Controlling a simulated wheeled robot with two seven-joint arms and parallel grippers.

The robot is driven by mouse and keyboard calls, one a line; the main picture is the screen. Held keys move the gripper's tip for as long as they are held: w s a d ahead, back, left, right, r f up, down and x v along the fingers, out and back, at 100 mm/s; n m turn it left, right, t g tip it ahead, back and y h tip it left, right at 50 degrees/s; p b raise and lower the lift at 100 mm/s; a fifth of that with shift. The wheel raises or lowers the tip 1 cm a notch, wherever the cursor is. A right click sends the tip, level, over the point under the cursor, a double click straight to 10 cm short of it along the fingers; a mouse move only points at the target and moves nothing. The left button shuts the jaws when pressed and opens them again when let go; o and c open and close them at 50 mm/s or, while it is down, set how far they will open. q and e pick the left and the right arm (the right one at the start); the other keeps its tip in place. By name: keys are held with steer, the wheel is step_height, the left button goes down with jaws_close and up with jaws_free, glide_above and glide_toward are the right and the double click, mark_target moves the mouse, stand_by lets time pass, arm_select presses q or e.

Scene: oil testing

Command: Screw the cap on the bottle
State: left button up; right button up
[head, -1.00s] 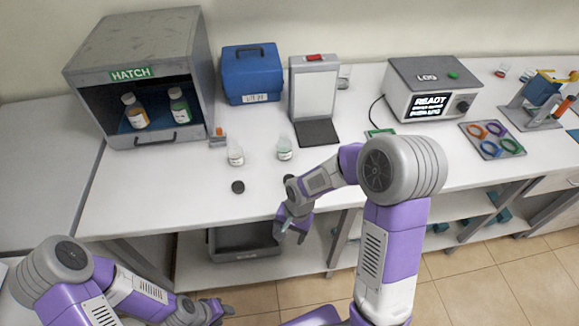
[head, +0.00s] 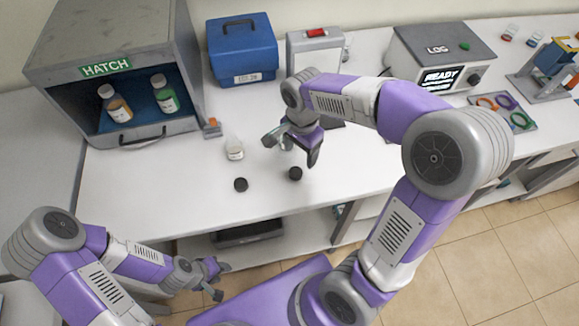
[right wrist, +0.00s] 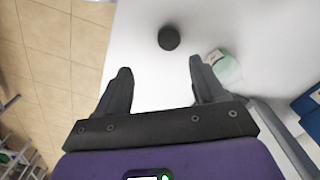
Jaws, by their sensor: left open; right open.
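My open right gripper (head: 291,148) hangs low over the bench, just behind the right cap. A second bottle, with pale green contents, is mostly hidden by this gripper in the head view. In the right wrist view that bottle (right wrist: 226,70) is beside the right finger, and a black cap (right wrist: 169,38) lies beyond the empty jaws. My left gripper (head: 215,281) is open and empty, low in front of the bench.
The grey hatch box (head: 108,68) at the left holds an orange bottle (head: 117,108) and a green bottle (head: 165,98), both capped. A blue case (head: 242,50), a stand with a red top (head: 316,33) and a LOG device (head: 435,60) line the back. The front-left bench is clear.

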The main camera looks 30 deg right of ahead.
mark_target(295, 172)
steer(key=f+b, duration=0.1)
steer(key=f, duration=0.1)
steer(key=w+f+b, duration=0.1)
steer(key=f+b, duration=0.1)
steer(key=shift+w, duration=0.1)
steer(key=shift+r, duration=0.15)
steer(key=shift+w+a+f+b, duration=0.1)
steer(key=shift+f+b, duration=0.5)
steer(key=shift+f, duration=1.35)
steer(key=shift+w+a+f+b, duration=0.1)
steer(key=shift+f+b, duration=0.45)
steer(key=shift+f, duration=1.35)
steer(key=c, duration=1)
step_height(295, 172, up, 10)
steer(key=p, duration=0.3)
steer(key=shift+c, duration=0.2)
